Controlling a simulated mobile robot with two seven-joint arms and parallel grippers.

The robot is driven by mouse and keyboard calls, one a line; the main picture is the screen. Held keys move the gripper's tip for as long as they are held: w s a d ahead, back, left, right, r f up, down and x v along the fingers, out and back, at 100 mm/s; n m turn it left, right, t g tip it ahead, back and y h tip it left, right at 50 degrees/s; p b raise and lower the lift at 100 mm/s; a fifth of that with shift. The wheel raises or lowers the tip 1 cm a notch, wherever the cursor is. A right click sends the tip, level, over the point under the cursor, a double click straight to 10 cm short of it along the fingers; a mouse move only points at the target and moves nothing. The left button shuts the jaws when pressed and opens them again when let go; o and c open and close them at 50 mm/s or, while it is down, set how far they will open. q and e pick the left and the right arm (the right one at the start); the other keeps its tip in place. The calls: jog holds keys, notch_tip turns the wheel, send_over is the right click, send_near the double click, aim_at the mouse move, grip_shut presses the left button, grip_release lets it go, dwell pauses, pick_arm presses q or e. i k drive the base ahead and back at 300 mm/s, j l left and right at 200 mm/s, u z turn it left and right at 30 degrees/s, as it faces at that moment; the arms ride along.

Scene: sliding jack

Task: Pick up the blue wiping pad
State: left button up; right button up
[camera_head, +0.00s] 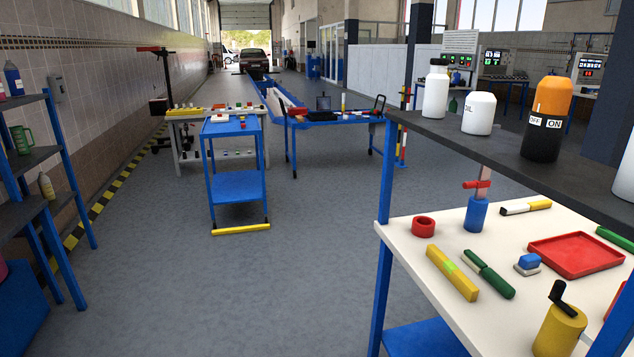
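A small block with a blue top and a pale grey underside, which looks like the blue wiping pad (528,263), lies on the white worktop (408,236) of the bench at the right. It sits just left of a red tray (575,255) and right of a green-handled tool (489,274), apart from both. Neither of my grippers shows in the head view.
A dark shelf (440,133) with bottles overhangs the bench's back. A blue bottle (476,213), red ring (423,227), yellow level (452,273) and yellow can (559,331) share the worktop. A blue cart (237,186) stands mid-room; the floor (310,260) between is clear.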

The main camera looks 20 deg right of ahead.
aim_at(528, 264)
jog(key=i+j+z, duration=0.1)
jog(key=z, duration=0.3)
jog(key=i+j+z, duration=0.2)
jog(key=z, duration=0.15)
jog(key=i+j+z, duration=0.2)
jog(key=z, duration=0.2)
jog(key=i+j+z, duration=0.2)
jog(key=j+z, duration=0.2)
jog(key=i+j+z, duration=0.1)
jog(key=j+z, duration=0.25)
jog(key=i+j+z, duration=0.1)
jog(key=j+z, duration=0.4)
jog(key=j, duration=0.35)
